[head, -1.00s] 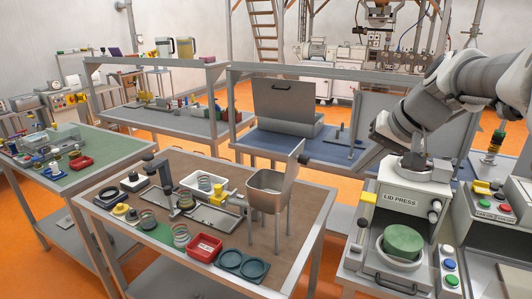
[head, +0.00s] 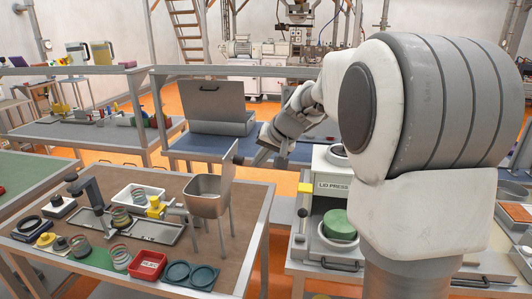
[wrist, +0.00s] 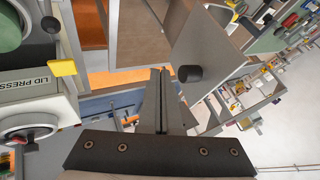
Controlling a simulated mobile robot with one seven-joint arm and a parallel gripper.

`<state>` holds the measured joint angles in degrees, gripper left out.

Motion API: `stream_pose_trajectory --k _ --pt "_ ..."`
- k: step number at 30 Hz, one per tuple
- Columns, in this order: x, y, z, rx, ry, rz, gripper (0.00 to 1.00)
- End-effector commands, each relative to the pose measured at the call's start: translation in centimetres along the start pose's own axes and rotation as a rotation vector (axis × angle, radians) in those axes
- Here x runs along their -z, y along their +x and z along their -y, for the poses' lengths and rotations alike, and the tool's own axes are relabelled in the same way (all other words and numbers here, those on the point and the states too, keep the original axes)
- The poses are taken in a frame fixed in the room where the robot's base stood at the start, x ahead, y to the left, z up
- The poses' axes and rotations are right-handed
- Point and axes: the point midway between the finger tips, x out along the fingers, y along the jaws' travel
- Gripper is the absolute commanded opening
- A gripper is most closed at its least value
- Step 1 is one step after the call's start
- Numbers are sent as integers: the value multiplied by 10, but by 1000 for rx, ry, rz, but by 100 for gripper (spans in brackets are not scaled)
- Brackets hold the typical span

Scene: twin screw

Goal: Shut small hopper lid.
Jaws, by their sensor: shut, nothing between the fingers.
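The small hopper (head: 205,198) is a square metal bin on legs at the right side of the brown-topped table in the head view. Its lid (head: 227,172) stands raised at the bin's right edge, so the bin is open on top. A black knob (head: 238,158) sits on the lid's right face. In the wrist view the lid (wrist: 208,45) is a grey plate, with the knob (wrist: 190,74) just right of my fingertips. My gripper (wrist: 160,73) is shut and empty, close to the lid's knob side. In the head view its fingertips are hard to make out.
The lid press (head: 335,187), holding a green disc (head: 340,223), stands right of the table; its yellow tab (wrist: 62,68) shows in the wrist view. My arm covers the right of the head view.

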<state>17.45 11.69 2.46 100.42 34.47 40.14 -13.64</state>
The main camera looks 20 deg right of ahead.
Motion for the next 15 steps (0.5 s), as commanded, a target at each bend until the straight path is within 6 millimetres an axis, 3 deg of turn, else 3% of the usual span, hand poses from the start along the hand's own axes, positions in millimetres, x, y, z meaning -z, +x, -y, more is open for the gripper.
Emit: stream_pose_trajectory --k 6,15 --pt "1 6 16 0 -1 2 0" --pt "1 7 17 -1 1 1 0"
